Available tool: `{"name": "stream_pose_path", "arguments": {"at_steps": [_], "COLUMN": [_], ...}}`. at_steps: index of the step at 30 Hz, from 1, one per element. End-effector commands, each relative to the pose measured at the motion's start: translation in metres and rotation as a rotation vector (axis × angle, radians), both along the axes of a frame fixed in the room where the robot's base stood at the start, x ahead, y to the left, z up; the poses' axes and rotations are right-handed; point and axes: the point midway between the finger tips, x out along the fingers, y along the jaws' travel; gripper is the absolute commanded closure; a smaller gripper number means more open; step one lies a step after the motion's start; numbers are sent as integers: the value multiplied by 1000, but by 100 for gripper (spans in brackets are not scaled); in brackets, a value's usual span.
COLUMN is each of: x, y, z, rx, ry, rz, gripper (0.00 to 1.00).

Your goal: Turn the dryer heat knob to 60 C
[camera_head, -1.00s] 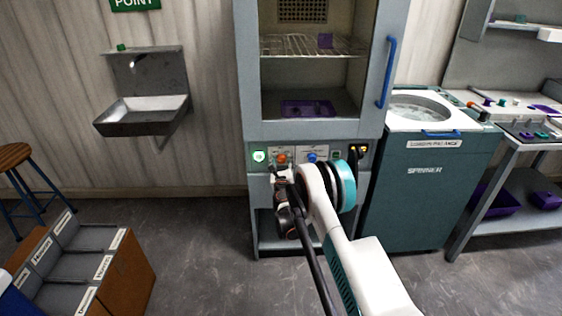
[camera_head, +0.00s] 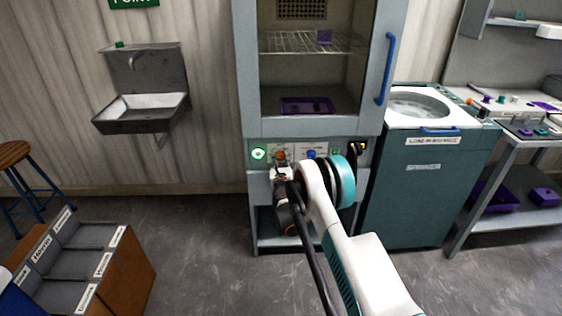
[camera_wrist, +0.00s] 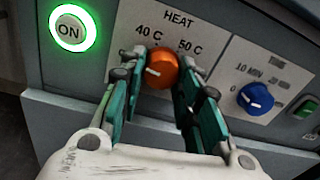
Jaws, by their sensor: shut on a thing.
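The orange heat knob (camera_wrist: 161,68) is on the dryer's front panel, under the HEAT label, with 40 C and 50 C marked above it. Its white pointer line points to the left, below the 40 C mark. A 60 C mark is not visible; my right finger covers part of the dial. My gripper (camera_wrist: 159,80) is shut on the knob, one finger at each side. In the head view the knob (camera_head: 281,155) shows just above my gripper (camera_head: 282,167).
A green-lit ON button (camera_wrist: 72,29) is left of the knob. A blue timer knob (camera_wrist: 255,98) and a green button (camera_wrist: 303,108) are to the right. Above the panel is the dryer chamber with a purple tray (camera_head: 306,105). A spinner (camera_head: 420,180) stands at the right.

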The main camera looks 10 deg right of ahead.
Motion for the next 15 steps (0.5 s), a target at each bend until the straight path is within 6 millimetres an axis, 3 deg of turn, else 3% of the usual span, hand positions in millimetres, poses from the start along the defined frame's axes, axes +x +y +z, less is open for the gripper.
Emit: {"name": "stream_pose_path", "arguments": {"at_steps": [15], "x": [0], "y": [2], "z": [0], "rx": [468], "ry": [-71], "rz": [0], "gripper": [93]}}
